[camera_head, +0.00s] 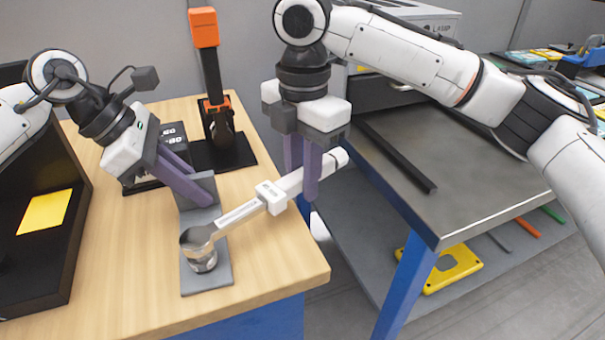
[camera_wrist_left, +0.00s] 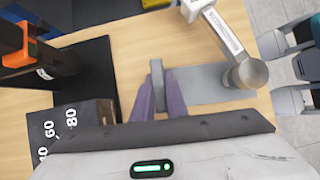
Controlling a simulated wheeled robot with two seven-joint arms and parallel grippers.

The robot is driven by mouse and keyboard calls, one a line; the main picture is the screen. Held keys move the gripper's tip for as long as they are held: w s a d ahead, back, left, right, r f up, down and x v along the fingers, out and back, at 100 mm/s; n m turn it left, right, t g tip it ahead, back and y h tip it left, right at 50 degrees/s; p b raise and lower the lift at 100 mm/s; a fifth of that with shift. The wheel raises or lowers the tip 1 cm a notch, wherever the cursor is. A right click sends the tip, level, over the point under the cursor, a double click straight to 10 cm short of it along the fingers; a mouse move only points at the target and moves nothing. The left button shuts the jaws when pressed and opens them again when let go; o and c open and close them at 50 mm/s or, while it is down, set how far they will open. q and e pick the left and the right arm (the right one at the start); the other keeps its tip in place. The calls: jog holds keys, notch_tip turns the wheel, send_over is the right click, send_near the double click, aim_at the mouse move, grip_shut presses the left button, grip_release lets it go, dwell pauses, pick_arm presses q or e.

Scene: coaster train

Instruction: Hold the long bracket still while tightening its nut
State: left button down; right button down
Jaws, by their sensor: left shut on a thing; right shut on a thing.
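The long bracket (camera_head: 207,275) is a grey L-shaped metal piece on the wooden table, with a flat base and an upright plate. My left gripper (camera_head: 200,193) is shut on the upright plate; in the left wrist view the purple fingers (camera_wrist_left: 158,100) sit either side of it, and the base (camera_wrist_left: 205,82) extends right. My right gripper (camera_head: 310,190) is shut on the handle of a white and grey wrench (camera_head: 242,211). The wrench's round head (camera_head: 197,238) is over a silver cylindrical part (camera_head: 203,262) on the base. The nut is hidden beneath the head.
An orange and black tool (camera_head: 204,30) stands upright in a black holder behind the bracket. A dark box (camera_wrist_left: 70,122) with white numbers is beside it. A black bin (camera_head: 35,265) with a yellow label is at left. A grey-topped bench (camera_head: 455,190) stands at right across a gap.

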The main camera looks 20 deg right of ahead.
jog(key=shift+s+d+f+m, duration=0.1)
jog(key=shift+s+d+m, duration=0.15)
jog(key=shift+s+m, duration=0.4)
jog(key=shift+s+d+m, duration=0.25)
jog(key=shift+s+m, duration=0.1)
jog(key=shift+s, duration=0.45)
dwell(1.2)
jog(key=shift+s+d+m, duration=0.15)
jog(key=shift+s+m, duration=1.25)
jog(key=shift+s, duration=0.85)
dwell(1.4)
jog(key=shift+w, duration=0.15)
jog(key=shift+w+n, duration=0.3)
